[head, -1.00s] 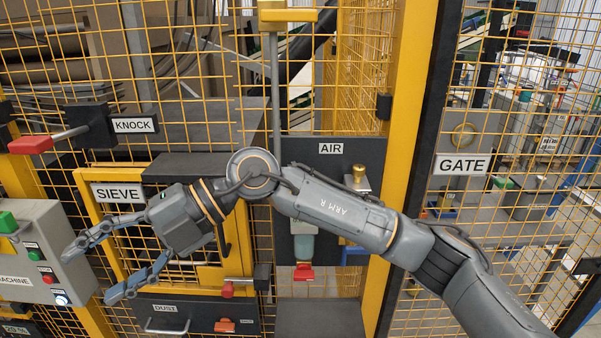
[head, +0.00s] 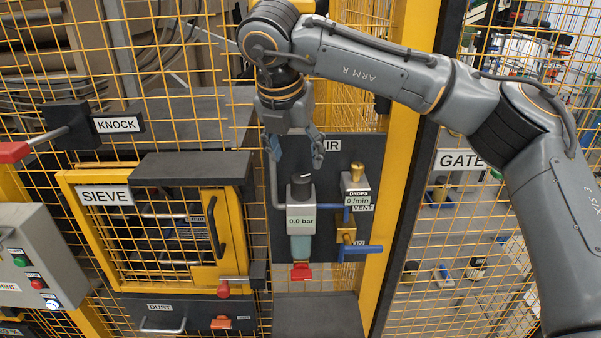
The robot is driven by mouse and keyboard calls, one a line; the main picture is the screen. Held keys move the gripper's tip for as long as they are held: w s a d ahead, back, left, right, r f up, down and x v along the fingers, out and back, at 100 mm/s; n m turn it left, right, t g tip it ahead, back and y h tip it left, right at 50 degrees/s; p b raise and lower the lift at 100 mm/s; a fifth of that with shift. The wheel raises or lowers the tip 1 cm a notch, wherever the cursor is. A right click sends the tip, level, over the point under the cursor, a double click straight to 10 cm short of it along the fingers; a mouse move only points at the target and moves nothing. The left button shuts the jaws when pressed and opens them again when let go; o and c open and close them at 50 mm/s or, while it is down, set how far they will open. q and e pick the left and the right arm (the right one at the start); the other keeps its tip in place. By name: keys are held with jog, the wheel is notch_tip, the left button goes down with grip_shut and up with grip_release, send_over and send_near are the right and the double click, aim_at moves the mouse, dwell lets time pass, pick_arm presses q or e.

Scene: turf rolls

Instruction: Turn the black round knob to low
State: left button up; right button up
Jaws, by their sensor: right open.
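The black round knob (head: 301,187) sits on top of the grey regulator (head: 301,219) on the dark AIR panel. The regulator's display reads 0.0 bar. My right gripper (head: 296,162) points down just above the knob, its fingers spread open and empty. The fingertips look a little higher than the knob; whether they touch it cannot be told. Any low marking on the knob is too small to read. My left gripper is not in view.
Right of the regulator is a brass-topped drops unit (head: 356,184) and a blue-handled valve (head: 357,249). A red piece (head: 301,271) hangs below the regulator. The SIEVE door (head: 219,240) with its black handle is left. A yellow post (head: 398,150) stands right.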

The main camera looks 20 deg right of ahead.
aim_at(301, 177)
jog(key=p+x, duration=0.2)
jog(key=x, duration=0.5)
jog(key=shift+w+d+f+p, duration=0.1)
jog(key=shift+p, duration=0.2)
jog(key=shift+w+f, duration=0.15)
jog(key=shift+f, duration=0.35)
jog(key=shift+d, duration=0.1)
